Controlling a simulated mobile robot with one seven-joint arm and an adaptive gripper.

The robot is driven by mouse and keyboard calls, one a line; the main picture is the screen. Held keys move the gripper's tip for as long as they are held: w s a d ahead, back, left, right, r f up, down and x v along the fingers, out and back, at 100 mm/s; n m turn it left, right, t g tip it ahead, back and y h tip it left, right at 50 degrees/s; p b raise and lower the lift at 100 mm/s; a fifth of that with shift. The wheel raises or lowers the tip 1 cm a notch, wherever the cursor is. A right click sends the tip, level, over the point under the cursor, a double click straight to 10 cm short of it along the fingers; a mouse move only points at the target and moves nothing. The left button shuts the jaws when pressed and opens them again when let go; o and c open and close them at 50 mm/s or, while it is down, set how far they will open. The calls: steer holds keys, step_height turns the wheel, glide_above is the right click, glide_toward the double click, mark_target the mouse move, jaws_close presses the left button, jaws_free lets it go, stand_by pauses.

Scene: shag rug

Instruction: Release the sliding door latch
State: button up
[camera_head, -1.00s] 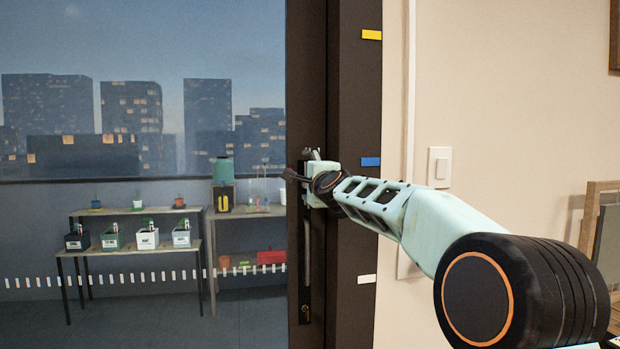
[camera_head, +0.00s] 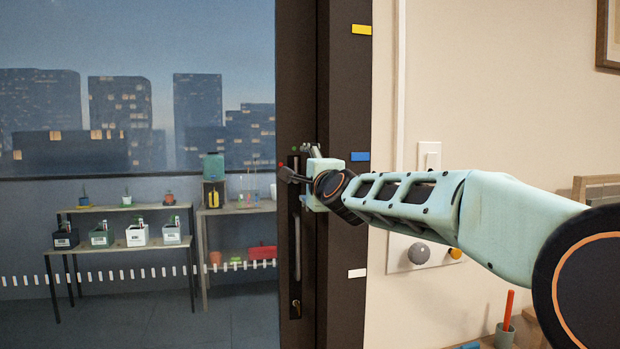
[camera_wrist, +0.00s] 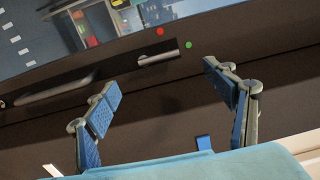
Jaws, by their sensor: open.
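The sliding door (camera_head: 140,100) is a large glass pane in a dark frame. Its latch is a short grey lever (camera_wrist: 158,57) on the frame, seen in the wrist view beside a red dot (camera_wrist: 160,31) and a green dot (camera_wrist: 189,44). A long grey handle bar (camera_wrist: 55,90) is to its left there and runs upright below it in the head view (camera_head: 297,250). My gripper (camera_wrist: 160,77) is open, with blue-padded fingers on either side of the lever in the picture. No contact shows. In the head view my gripper (camera_head: 298,160) largely hides the latch.
Yellow (camera_head: 361,29), blue (camera_head: 360,156) and white (camera_head: 357,273) tags mark the frame. An orange stick stands in a cup (camera_head: 505,335) at lower right.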

steer(key=shift+v, duration=1.7)
steer(key=shift+s, duration=0.1)
